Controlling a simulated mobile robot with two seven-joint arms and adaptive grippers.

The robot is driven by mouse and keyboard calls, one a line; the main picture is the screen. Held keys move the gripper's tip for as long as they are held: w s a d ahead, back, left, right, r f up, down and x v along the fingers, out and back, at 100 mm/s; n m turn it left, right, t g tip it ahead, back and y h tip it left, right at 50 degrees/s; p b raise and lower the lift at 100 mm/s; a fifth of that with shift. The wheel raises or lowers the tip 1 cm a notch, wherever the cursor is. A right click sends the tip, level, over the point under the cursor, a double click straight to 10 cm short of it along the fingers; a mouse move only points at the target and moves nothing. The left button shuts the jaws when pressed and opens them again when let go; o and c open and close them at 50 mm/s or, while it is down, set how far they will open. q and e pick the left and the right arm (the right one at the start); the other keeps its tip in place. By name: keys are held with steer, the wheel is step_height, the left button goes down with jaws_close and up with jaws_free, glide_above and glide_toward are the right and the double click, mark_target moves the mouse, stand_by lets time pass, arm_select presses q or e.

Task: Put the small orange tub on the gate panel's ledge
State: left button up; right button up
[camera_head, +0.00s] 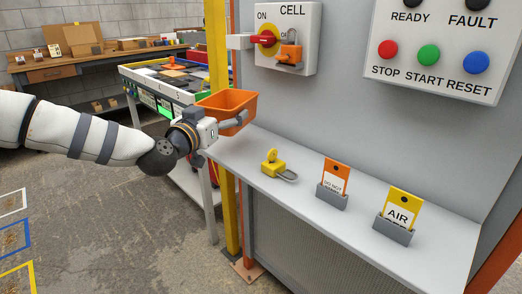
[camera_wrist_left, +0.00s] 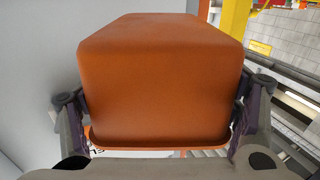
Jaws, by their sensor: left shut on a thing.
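The small orange tub (camera_head: 226,106) is held by my left gripper (camera_head: 240,120) in the head view. The tub is above the far left end of the gate panel's ledge (camera_head: 300,205), with its open top facing up, and looks clear of the surface. In the left wrist view the tub (camera_wrist_left: 160,80) fills the middle, with a finger of the left gripper (camera_wrist_left: 158,115) against each side. Whether anything is inside the tub cannot be seen. My right gripper is in neither view.
On the ledge are a yellow padlock (camera_head: 272,164), an orange tag (camera_head: 335,178) in a grey holder and a yellow AIR tag (camera_head: 400,210) in another. Above hang a CELL switch box (camera_head: 300,55) and a button panel (camera_head: 450,45). A yellow post (camera_head: 217,50) stands beside the ledge's left end.

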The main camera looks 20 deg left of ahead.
arm_select(q)
step_height(320, 180, down, 3)
steer(key=shift+s+r, duration=0.15)
step_height(320, 180, down, 4)
steer(key=shift+r+b, duration=0.1)
steer(key=shift+b, duration=0.55)
steer(key=shift+r, duration=0.2)
steer(key=o, duration=1.2)
steer(key=shift+c, duration=0.2)
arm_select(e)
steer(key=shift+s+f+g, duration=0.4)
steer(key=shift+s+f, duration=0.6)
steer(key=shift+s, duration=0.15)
